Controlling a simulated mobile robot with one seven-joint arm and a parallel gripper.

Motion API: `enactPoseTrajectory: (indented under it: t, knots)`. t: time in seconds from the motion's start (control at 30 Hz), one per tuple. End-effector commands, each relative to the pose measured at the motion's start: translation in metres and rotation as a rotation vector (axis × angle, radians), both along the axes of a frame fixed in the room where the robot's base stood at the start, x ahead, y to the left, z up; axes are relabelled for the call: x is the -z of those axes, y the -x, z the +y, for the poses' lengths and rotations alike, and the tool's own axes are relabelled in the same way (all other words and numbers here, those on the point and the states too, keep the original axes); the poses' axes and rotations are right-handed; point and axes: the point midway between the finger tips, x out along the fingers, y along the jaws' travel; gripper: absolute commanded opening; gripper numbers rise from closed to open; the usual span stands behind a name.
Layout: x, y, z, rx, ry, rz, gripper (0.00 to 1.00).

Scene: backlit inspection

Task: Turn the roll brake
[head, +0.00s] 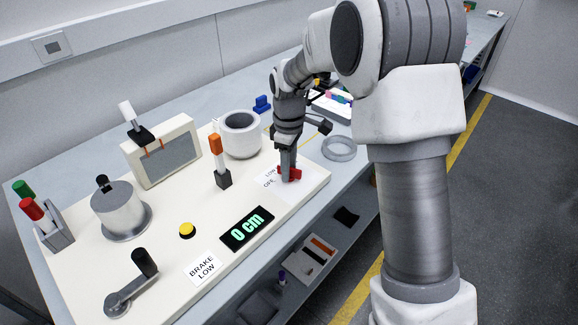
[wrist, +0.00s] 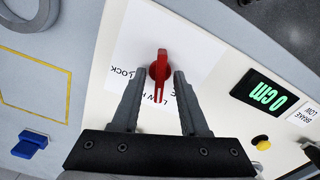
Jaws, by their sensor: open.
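The red brake knob (wrist: 160,65) sits on a white label on the panel; its pointer runs toward the bottom of the wrist view. The label's print is partly covered by my gripper. In the head view the knob (head: 295,174) shows just beside my fingertips, partly hidden. My gripper (wrist: 158,76) is open, with one finger on each side of the knob; I cannot tell whether either touches it. It points down at the panel in the head view (head: 288,177). A sign (head: 202,270) on the panel reads "BRAKE LOW".
A display (head: 247,228) reads 0 cm. A grey ring (head: 339,149) lies on the table to the right.

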Motion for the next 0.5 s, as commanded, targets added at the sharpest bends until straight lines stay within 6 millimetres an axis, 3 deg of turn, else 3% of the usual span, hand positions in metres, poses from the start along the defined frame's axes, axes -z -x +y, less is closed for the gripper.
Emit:
enactPoseTrajectory:
  t: [0.1, 0.33, 0.5]
  knots:
    - [-0.0002, 0.0000, 0.0000, 0.000, 0.000, 0.000, 0.42]
    - [-0.0005, 0.0000, 0.0000, 0.000, 0.000, 0.000, 0.01]
    - [-0.0006, 0.0000, 0.0000, 0.000, 0.000, 0.000, 0.00]
